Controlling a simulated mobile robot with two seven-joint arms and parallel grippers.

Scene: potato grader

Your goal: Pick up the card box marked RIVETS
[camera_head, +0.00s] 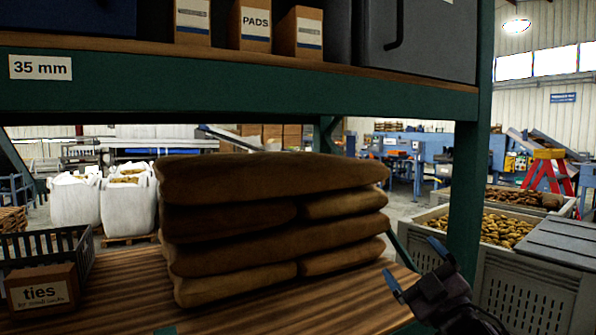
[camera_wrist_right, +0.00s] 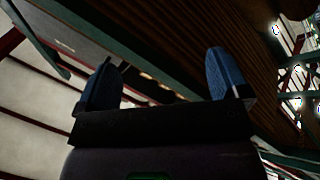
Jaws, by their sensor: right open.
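No box with a readable RIVETS label shows. Three card boxes stand on the upper shelf, cut off by the top edge of the head view: one at the left (camera_head: 192,22) whose lettering I cannot read, one marked PADS (camera_head: 250,24), and a lower one to its right (camera_head: 300,33) whose label is too small to read. My right gripper (camera_head: 416,266) is open and empty, low at the right of the lower shelf, below and right of these boxes. In the right wrist view its two blue fingers (camera_wrist_right: 160,82) stand wide apart with nothing between. My left gripper is not in view.
The green upper shelf beam (camera_head: 230,82) carries a 35 mm label (camera_head: 40,67). Stacked brown sacks (camera_head: 270,215) fill the middle of the lower shelf. A box marked ties (camera_head: 42,290) sits at lower left. A green post (camera_head: 468,180) stands right. A grey case (camera_head: 420,40) flanks the boxes.

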